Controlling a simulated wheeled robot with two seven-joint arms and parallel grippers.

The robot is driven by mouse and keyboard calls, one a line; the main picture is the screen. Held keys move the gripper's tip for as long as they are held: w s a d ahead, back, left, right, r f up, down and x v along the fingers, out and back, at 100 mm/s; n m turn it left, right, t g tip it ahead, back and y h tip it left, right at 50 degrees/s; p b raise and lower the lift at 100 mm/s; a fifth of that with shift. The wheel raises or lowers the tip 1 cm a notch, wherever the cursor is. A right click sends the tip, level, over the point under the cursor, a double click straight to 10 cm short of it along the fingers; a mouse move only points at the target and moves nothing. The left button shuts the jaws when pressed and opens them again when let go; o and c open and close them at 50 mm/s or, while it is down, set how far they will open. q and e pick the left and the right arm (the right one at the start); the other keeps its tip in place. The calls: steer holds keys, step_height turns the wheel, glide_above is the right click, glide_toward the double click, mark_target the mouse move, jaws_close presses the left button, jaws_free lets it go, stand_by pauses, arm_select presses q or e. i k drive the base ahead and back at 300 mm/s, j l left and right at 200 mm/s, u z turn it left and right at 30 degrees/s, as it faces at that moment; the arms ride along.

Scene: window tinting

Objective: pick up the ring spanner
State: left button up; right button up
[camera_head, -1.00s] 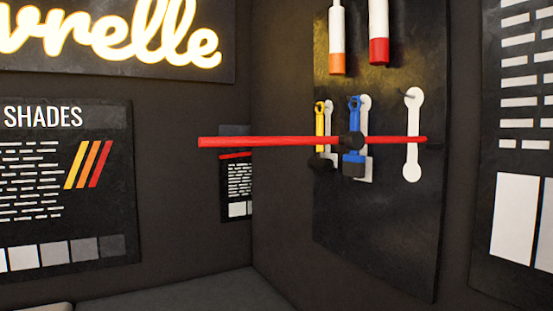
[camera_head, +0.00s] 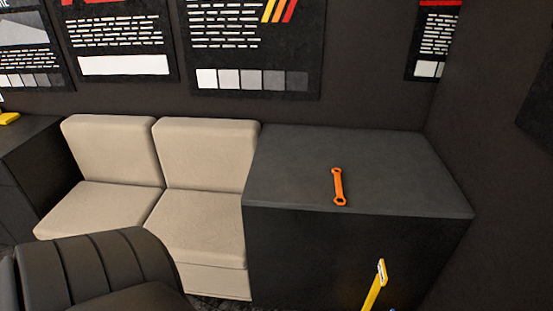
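Neither of my grippers is in view.
A beige two-seat sofa (camera_head: 205,155) stands left of the cabinet. A black ribbed chair (camera_head: 100,265) is at the front left. A yellow upright thing (camera_head: 375,285) rises before the cabinet's front. A dark wall closes off the right. The cabinet top is otherwise clear.

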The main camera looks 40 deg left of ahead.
mark_target(338, 185)
steer(key=u, duration=0.95)
steer(key=i, duration=0.1)
steer(key=j+u, duration=0.05)
